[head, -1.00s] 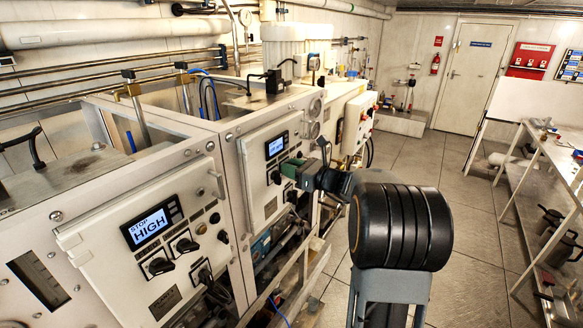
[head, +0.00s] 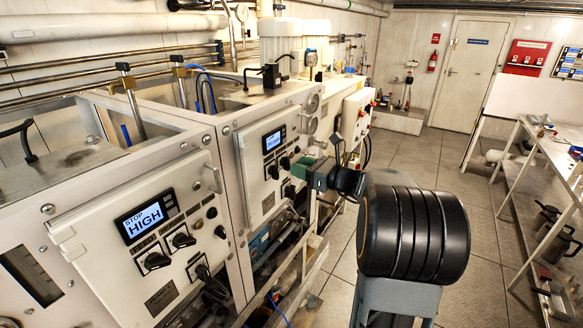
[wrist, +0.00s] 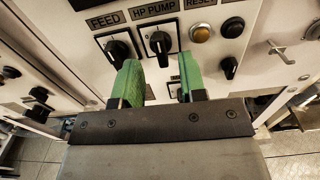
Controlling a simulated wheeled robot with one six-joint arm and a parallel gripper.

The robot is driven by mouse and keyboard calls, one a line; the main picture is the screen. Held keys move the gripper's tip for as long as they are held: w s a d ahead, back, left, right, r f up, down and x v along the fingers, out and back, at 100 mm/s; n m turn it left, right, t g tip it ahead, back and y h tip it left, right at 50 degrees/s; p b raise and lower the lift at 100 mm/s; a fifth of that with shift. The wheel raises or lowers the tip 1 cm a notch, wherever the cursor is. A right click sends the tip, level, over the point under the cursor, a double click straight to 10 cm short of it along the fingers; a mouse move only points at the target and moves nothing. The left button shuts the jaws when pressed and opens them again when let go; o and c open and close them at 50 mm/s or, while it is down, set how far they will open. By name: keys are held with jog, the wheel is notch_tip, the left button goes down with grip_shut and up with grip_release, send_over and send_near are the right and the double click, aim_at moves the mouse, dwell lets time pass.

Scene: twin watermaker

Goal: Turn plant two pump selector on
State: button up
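The farther control panel (head: 262,190) has a small lit display (head: 274,139) and black selector knobs. In the wrist view the black HP PUMP selector (wrist: 160,43) sits under its label, its handle roughly upright in the picture. The black FEED selector (wrist: 118,50) is to its left. My gripper (wrist: 158,76) is open, with two green fingers apart and nothing between them. The fingertips are just below the HP PUMP selector in the picture; their exact gap to the panel is hard to tell. In the head view my gripper (head: 302,169) is right of the farther panel's knobs.
The nearer panel (head: 155,262) has a display reading STOP HIGH. Tiled floor (head: 480,235) is clear between the machine and the right-hand bench (head: 548,160).

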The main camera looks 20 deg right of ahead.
jog(key=b+v, duration=0.2)
jog(key=v, duration=0.7)
jog(key=shift+s, duration=0.25)
jog(key=shift+d+f, duration=0.1)
jog(key=shift+d, duration=0.05)
jog(key=s+a+f+n+g+h, duration=0.2)
jog(key=s+a+f+n+g, duration=0.1)
jog(key=f+n+g, duration=0.25)
jog(key=s+a+f+n+g+h, duration=0.2)
jog(key=s+a+f+n+g, duration=0.2)
jog(key=f+n, duration=0.3)
jog(key=s+a+n+h, duration=0.5)
jog(key=a+n, duration=0.6)
jog(key=n, duration=0.6)
jog(key=shift+s+a+r+g+h, duration=0.3)
jog(key=shift+s+g+h, duration=0.15)
jog(key=shift+s, duration=0.8)
